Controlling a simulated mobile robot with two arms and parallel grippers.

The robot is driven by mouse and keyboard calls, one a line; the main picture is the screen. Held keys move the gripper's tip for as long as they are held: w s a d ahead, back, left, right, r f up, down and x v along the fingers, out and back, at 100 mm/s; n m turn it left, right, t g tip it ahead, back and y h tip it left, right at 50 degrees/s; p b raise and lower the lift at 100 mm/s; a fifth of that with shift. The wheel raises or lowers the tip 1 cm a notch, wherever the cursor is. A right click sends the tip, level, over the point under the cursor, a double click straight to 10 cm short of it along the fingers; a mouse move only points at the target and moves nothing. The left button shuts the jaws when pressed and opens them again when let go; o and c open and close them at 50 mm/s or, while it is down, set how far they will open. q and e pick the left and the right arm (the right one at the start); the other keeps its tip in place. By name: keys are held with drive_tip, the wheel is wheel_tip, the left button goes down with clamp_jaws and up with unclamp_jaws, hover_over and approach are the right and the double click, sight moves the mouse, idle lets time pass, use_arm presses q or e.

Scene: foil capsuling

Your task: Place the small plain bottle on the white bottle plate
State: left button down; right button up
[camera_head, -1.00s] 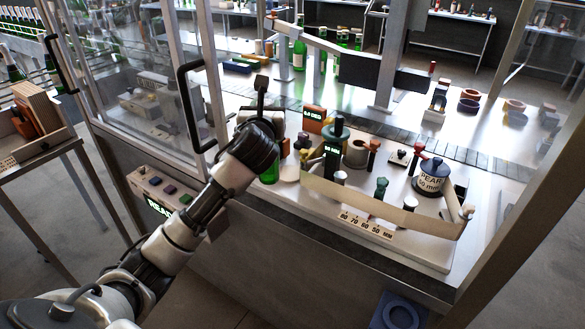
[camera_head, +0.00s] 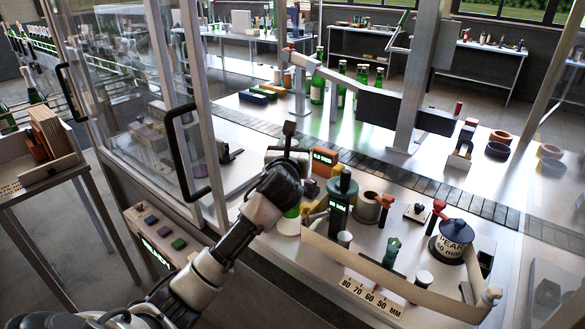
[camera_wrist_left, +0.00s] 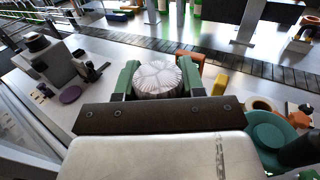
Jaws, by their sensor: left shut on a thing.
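My left gripper (camera_wrist_left: 158,80) is shut on the small bottle. In the left wrist view, its pleated silver top (camera_wrist_left: 157,77) sits between the two green fingers. In the head view my wrist hides most of the bottle; a green lower part (camera_head: 292,211) shows below it. The white bottle plate (camera_head: 289,228) is a pale round disc on the bench, directly below the bottle in the picture. I cannot tell whether the bottle touches it. My right gripper is not in view.
Right of the plate stand a green-topped device with a display (camera_head: 340,205), a grey pot (camera_head: 368,208) and a dark-lidded pot (camera_head: 453,238). An orange display box (camera_head: 322,162) is behind. A curved pale strip (camera_head: 370,268) runs along the front. A glass door handle (camera_head: 185,150) is at left.

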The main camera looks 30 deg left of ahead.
use_arm(q)
wheel_tip(320, 180, down, 3)
drive_tip(key=shift+w+f, duration=0.15)
drive_tip(key=shift+f, duration=0.4)
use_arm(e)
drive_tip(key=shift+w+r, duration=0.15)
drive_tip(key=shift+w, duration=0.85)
use_arm(q)
drive_tip(key=c, duration=0.7)
unclamp_jaws()
drive_tip(key=shift+f, duration=0.1)
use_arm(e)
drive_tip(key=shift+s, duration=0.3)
use_arm(q)
drive_tip(key=shift+s+d, duration=0.15)
drive_tip(key=shift+s, duration=0.1)
drive_tip(key=b+v, duration=0.2)
drive_tip(key=v, duration=0.9)
drive_tip(key=shift+s+d, duration=0.1)
drive_tip(key=shift+s, duration=0.2)
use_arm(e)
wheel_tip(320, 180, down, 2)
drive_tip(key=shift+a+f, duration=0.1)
